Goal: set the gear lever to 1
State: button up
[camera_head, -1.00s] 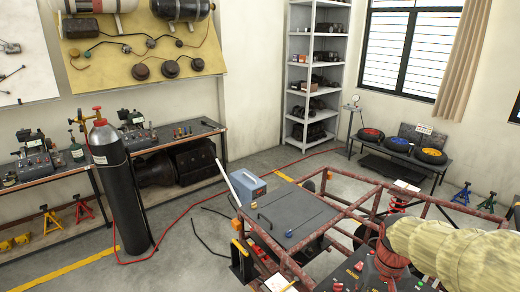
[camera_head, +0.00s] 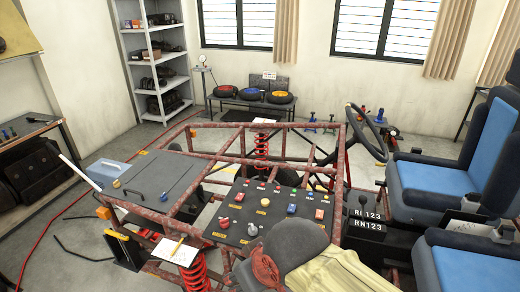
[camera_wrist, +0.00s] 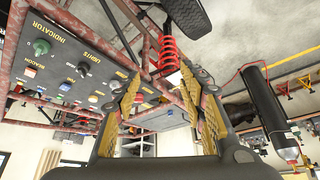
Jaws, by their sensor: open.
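The gear lever (camera_head: 363,201) has a dark knob and stands on a black box beside the blue-and-black seats in the head view. White labels (camera_head: 367,226) reading R1 123 and RN 123 are on the box front. Which slot the lever sits in is too small to tell. My gripper (camera_wrist: 162,87) is open and empty in the wrist view, its two yellowish fingers spread apart. The lever does not show in that view. In the head view my arm comes in at the bottom, left of the lever and apart from it; the fingertips cannot be made out there.
The switch panel (camera_head: 240,228) with knobs and buttons lies left of the lever and shows in the wrist view (camera_wrist: 60,72). Red frame tubes (camera_head: 338,165), the steering wheel (camera_head: 366,132) and a seat (camera_head: 445,175) surround the lever. A red spring (camera_wrist: 168,52) is beyond my fingers.

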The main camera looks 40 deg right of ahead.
aim_at(362, 199)
jog(key=z, duration=1.95)
